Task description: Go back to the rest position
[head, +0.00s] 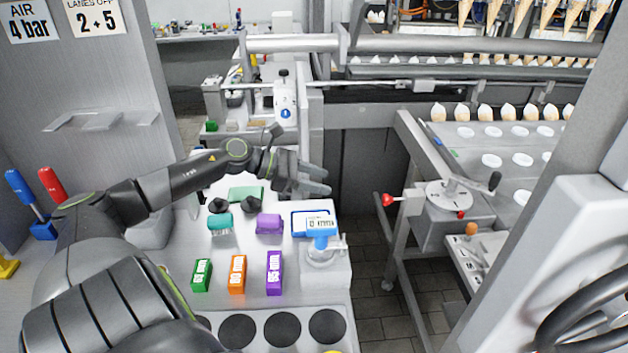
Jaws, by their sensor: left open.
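My left arm comes in from the left and reaches over the grey worktop (225,300). My left gripper (325,181) is at the end of it, its fingers pointing right, apart and with nothing between them. It hovers near the back right of the worktop, above and behind the blue-framed display (318,224). My right gripper is not in view; a dark curved tube shows at the lower right edge.
Green (202,275), orange (237,274) and purple (274,272) labelled blocks stand on the worktop. A teal piece (220,223) and a purple piece (269,223) sit behind them. A red-knobbed lever (387,200) juts out right. Cones (485,113) line the machine beyond.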

